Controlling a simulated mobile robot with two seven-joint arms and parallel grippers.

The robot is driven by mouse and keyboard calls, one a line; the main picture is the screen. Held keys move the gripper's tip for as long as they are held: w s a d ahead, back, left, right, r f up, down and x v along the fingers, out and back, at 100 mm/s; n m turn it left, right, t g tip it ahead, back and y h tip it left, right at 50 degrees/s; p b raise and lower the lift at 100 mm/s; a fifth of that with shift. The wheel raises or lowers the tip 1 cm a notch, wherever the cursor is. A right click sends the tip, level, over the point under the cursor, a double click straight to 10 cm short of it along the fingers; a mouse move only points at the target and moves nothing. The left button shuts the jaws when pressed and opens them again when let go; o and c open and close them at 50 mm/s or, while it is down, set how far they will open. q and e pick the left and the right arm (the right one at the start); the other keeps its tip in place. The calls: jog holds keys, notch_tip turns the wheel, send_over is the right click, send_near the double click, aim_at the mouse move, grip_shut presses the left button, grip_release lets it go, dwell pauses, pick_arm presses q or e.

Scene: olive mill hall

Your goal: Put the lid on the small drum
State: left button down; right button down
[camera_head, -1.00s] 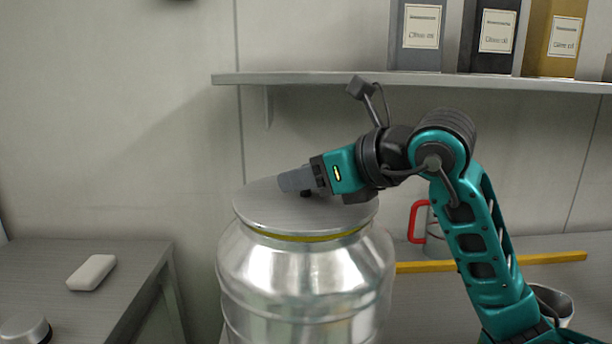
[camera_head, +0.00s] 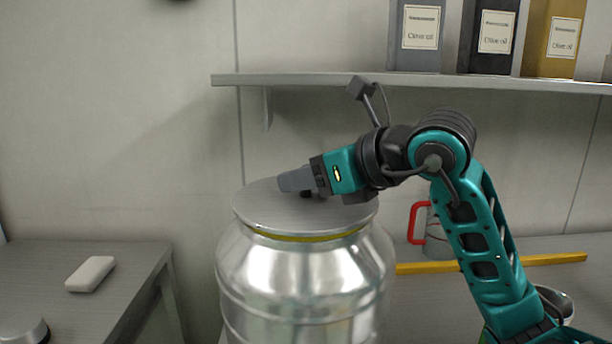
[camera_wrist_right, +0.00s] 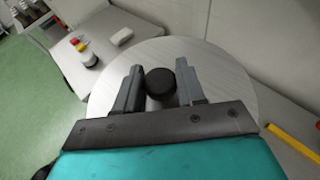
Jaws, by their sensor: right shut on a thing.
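The small drum (camera_head: 305,285) is a shiny steel vessel with ribbed sides, standing upright in the middle of the head view. The lid (camera_head: 265,208) is a flat grey disc lying over the drum's mouth, with a yellow band showing just beneath its edge. In the right wrist view the lid (camera_wrist_right: 225,90) shows as a wide disc with a black round knob (camera_wrist_right: 160,83) at its middle. My right gripper (camera_head: 285,180) comes in from the right, low over the lid. Its fingers (camera_wrist_right: 160,90) are shut on the knob, one at each side. My left gripper is out of view.
A shelf (camera_head: 330,80) with olive oil tins (camera_head: 495,35) hangs behind the arm. A yellow bar (camera_head: 540,260) and a red-handled jug (camera_head: 433,235) are on the right worktop. A white block (camera_head: 90,273) lies on the left table (camera_head: 120,260).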

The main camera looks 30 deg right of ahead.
aim_at(335, 205)
jog(key=shift+f+b, duration=0.55)
jog(key=c, duration=0.9)
grip_release()
jog(key=shift+c, duration=0.2)
jog(key=shift+s, duration=0.1)
jog(key=shift+v, duration=5.4)
jog(key=shift+r, duration=0.1)
